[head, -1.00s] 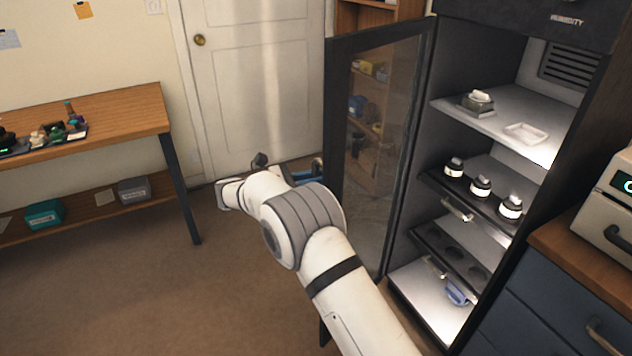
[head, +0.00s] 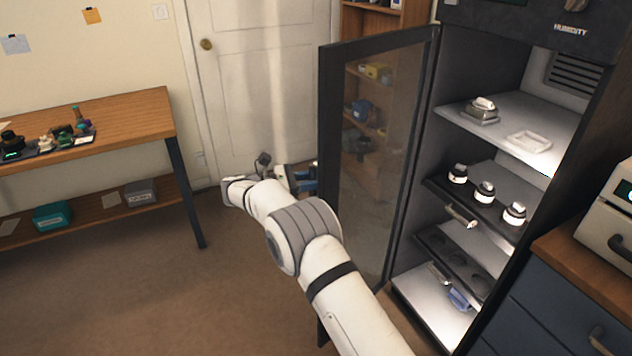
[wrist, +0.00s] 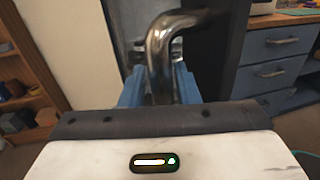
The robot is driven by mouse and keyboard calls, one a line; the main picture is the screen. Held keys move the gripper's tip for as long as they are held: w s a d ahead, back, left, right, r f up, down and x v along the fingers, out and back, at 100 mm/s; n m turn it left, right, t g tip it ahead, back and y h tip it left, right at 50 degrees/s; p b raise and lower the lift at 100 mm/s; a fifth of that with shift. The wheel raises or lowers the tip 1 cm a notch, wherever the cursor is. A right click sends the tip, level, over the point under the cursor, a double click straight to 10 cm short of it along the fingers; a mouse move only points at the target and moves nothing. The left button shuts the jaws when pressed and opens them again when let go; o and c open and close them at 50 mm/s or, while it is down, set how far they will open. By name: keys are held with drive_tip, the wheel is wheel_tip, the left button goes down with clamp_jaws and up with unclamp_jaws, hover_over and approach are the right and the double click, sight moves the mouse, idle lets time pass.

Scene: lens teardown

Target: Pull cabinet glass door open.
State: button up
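The cabinet glass door (head: 375,150) stands wide open in the head view, swung out to the left of the lit cabinet (head: 415,180). It has a dark frame and a clear pane. Its chrome handle (wrist: 160,62) shows in the wrist view as a bent bar between the blue fingers of my gripper (wrist: 160,88). The fingers are close on both sides of the bar, shut on it. In the head view my gripper (head: 303,178) is at the door's outer edge, where the door partly hides it, and the handle cannot be made out.
Cabinet shelves hold several small lens-like parts (head: 484,192), a white tray (head: 528,141) and a blue item (head: 460,299). A drawer unit (head: 560,300) stands at right. A wooden table (head: 130,115) is at left. The brown floor (head: 120,290) between is clear.

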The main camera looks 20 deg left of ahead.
drive_tip(key=shift+o, duration=0.9)
drive_tip(key=shift+s+a, duration=0.2)
drive_tip(key=shift+a, duration=0.05)
drive_tip(key=shift+f, duration=0.1)
drive_tip(key=v, duration=0.7)
drive_tip(key=shift+s+a, duration=0.15)
drive_tip(key=shift+a, duration=0.2)
